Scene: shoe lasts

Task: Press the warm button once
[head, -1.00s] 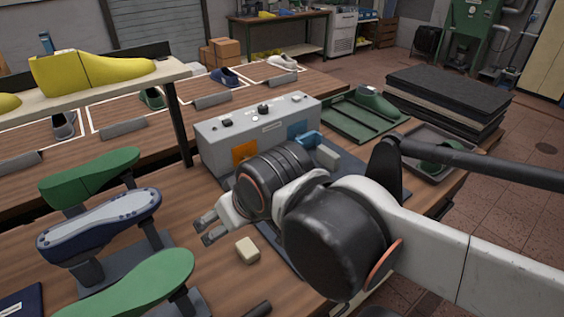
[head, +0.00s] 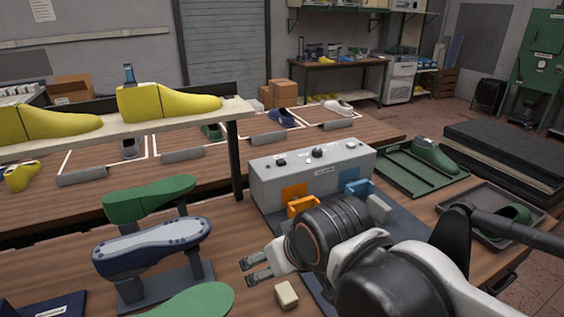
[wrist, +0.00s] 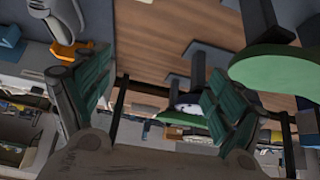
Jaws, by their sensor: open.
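A grey control box (head: 262,188) stands on the bench past my arm. Its front has an orange panel (head: 294,191) with an orange button-like part (head: 303,206) in front, and a blue panel (head: 352,175) with a blue part (head: 361,188). My arm partly covers the area below the orange part, which also shows in the wrist view (wrist: 72,53). Small knobs (head: 317,152) sit on the box top. My gripper (head: 248,272) is open and empty, left of and nearer than the orange part, apart from it. Its teal-padded fingers show in the wrist view (wrist: 155,75).
A small beige block (head: 286,294) lies beside my gripper. A raised shelf (head: 150,121) with yellow lasts has a post near the box. A green tray (head: 395,168) lies right of the box.

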